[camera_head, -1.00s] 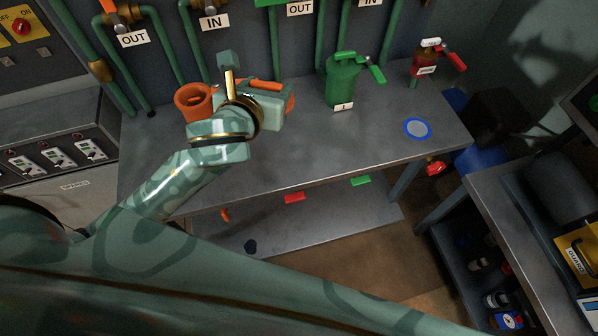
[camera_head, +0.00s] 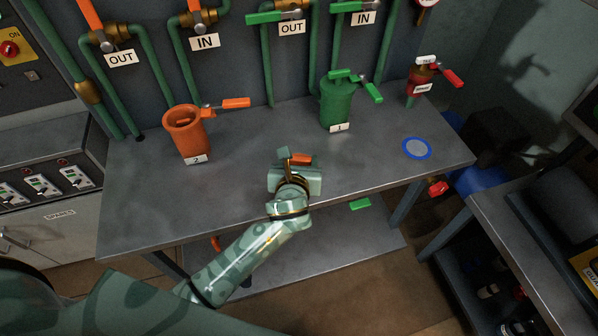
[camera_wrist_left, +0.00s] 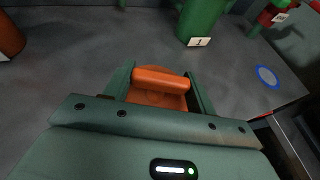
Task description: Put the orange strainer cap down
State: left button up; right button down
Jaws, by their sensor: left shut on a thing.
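The orange strainer cap (camera_wrist_left: 160,82) is between the fingers of my left gripper, its bar-shaped handle on top. In the head view only a small orange part of the cap (camera_head: 301,159) shows past the gripper. My left gripper (camera_head: 293,163) is shut on the cap over the middle front of the metal table (camera_head: 237,200). It also shows in the left wrist view (camera_wrist_left: 160,90). The cap's underside is hidden, so I cannot tell whether it touches the table. My right gripper is not in view.
An orange strainer body (camera_head: 188,135), open at the top and labelled 2, stands at the left. A green strainer (camera_head: 336,104) labelled 1 stands at the back. A blue-rimmed disc (camera_head: 417,148) lies at the right. The table between the orange body and my gripper is clear.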

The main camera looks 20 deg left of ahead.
pick_arm(q)
jog(key=shift+w+a+f+b, duration=0.3)
jog(key=shift+w+f+b, duration=0.1)
jog(key=shift+w+f, duration=0.5)
notch_tip(320, 180, down, 4)
jog(key=shift+r+b, duration=0.15)
jog(key=shift+b, duration=1)
jog(key=shift+r, duration=0.2)
jog(key=o, duration=1.3)
jog(key=shift+f, duration=0.15)
jog(key=shift+s+r, duration=0.15)
jog(key=shift+r, duration=0.05)
jog(key=p+v, duration=0.4)
jog(key=v, duration=0.7)
jog(key=shift+s, duration=0.4)
